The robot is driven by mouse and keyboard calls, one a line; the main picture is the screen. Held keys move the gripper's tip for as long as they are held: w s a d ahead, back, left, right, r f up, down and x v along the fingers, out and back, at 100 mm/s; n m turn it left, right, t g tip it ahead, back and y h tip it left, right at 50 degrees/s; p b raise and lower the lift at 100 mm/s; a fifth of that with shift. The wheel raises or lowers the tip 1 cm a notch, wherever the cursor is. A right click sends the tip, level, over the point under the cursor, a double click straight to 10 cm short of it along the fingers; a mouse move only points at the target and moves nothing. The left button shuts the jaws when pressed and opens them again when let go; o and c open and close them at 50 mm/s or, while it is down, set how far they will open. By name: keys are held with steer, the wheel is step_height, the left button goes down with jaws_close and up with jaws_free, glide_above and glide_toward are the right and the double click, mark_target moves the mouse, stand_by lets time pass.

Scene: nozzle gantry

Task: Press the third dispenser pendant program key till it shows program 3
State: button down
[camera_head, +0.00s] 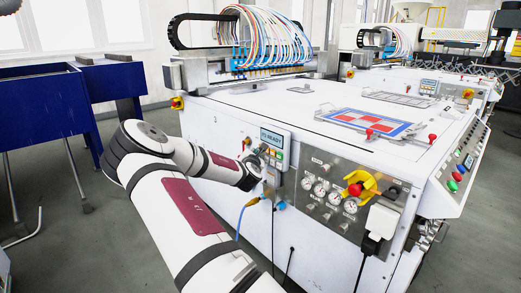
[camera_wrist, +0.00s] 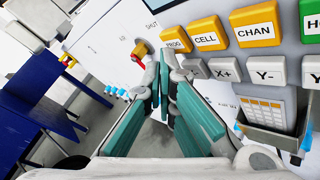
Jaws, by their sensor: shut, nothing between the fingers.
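The pendant (camera_head: 270,142) is on the front of the white machine. Its screen reads "READY" after a short code too small to read surely. In the wrist view the orange PROG key (camera_wrist: 175,39) is at upper centre, left of the CELL key (camera_wrist: 206,34) and the CHAN key (camera_wrist: 256,26). My gripper (camera_wrist: 163,65) is shut and empty, teal fingers together, tips just below the PROG key. I cannot tell whether they touch it. In the head view my gripper (camera_head: 262,168) is at the pendant's lower left and hides part of its keys.
Gauges (camera_head: 321,189) and a yellow-red switch (camera_head: 357,189) are right of the pendant. A blue bench (camera_head: 40,110) stands left.

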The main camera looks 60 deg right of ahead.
steer(key=shift+a, duration=0.3)
steer(key=shift+w+a, duration=0.2)
steer(key=shift+a, duration=0.6)
steer(key=shift+w+a, duration=0.25)
steer(key=shift+a, duration=0.6)
steer(key=shift+w+a, duration=0.2)
steer(key=shift+a, duration=0.6)
